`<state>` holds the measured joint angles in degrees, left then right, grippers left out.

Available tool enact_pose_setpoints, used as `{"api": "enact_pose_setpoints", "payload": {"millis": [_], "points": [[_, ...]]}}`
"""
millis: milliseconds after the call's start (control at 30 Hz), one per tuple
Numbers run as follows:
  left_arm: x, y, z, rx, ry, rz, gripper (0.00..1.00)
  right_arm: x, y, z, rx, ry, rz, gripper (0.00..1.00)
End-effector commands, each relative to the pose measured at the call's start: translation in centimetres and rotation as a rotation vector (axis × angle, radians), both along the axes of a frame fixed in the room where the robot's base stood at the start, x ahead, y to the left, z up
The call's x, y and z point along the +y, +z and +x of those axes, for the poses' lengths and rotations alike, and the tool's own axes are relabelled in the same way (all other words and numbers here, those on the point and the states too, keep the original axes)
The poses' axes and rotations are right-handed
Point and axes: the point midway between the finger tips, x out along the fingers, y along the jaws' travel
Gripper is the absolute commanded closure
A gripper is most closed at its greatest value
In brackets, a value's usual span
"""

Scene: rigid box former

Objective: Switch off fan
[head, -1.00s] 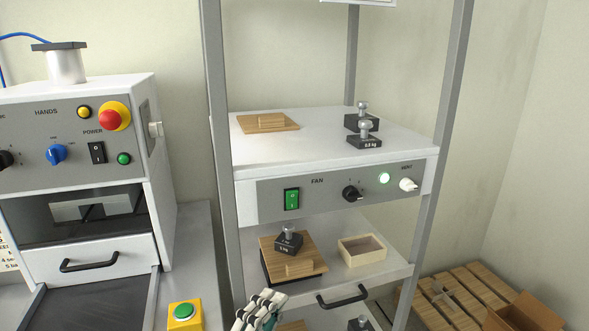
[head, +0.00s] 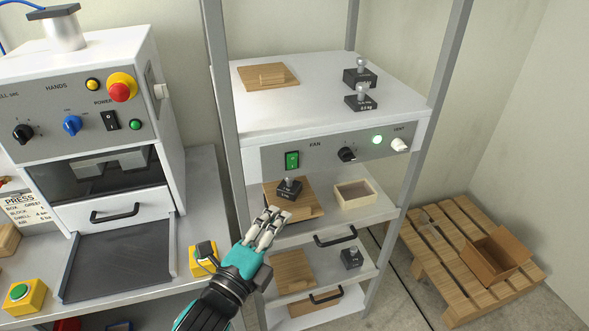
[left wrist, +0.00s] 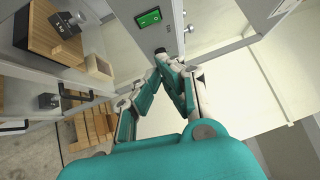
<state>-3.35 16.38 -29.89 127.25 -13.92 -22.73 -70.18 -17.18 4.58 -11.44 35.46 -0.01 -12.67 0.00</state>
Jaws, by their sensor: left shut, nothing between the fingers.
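The fan switch (head: 292,160) is a green rocker under the label FAN on the grey panel (head: 325,156) of the metal rack. Its face is lit green, and it also shows at the top of the left wrist view (left wrist: 148,17). My left gripper (head: 272,219) is shut and empty, below and in front of the panel, apart from the switch. In the left wrist view its closed fingertips (left wrist: 163,64) point toward the panel, near the dark knob (left wrist: 160,51). My right gripper is not in view.
A dark knob (head: 347,154), a lit round lamp (head: 377,139) and a white VENT knob (head: 399,145) share the panel. Below, a shelf holds a wooden board with a weight (head: 289,188) and a tray (head: 355,193). The press (head: 80,110) stands left; a pallet (head: 450,255) lies right.

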Motion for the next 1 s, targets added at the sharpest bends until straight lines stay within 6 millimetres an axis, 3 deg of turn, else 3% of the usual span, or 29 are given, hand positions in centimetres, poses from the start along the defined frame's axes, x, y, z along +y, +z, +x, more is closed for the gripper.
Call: {"api": "enact_pose_setpoints", "payload": {"millis": [267,633,800,1000], "points": [[-1.0,0.5,2.0,0.0,0.001,-0.004,1.0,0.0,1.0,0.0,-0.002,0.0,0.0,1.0],[-4.6,1.3,8.9,0.001,0.0,-0.004,1.0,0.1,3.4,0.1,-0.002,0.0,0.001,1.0],[-3.8,1.5,11.3,-0.001,0.0,0.0,1.0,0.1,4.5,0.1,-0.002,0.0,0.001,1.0],[-3.4,1.4,12.5,0.0,0.0,-0.001,1.0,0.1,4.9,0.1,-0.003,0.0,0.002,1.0]]}}
